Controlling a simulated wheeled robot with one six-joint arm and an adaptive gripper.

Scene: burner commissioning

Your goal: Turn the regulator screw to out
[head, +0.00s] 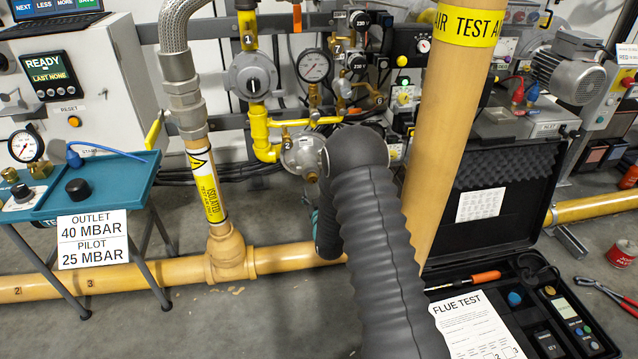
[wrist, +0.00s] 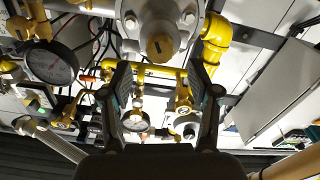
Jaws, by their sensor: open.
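In the wrist view a grey round regulator body (wrist: 170,15) with a brass screw cap (wrist: 160,46) fills the top middle. My gripper (wrist: 160,82) is open and empty, its two dark fingers apart on either side below the cap and not seen to touch it. In the head view this seems to be the lower regulator (head: 300,152), partly covered by my arm; my gripper is mostly hidden there. Another grey regulator (head: 252,75) with a dark centre stands higher on the left; it seems to show small in the wrist view (wrist: 187,124). I cannot tell the screw's setting.
Yellow pipe (head: 262,135) and a pressure gauge (head: 313,66) crowd the regulators. A thick tan post (head: 450,130) stands right of my arm. A teal table (head: 110,175) is at left; an open black case (head: 500,220) lies at right.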

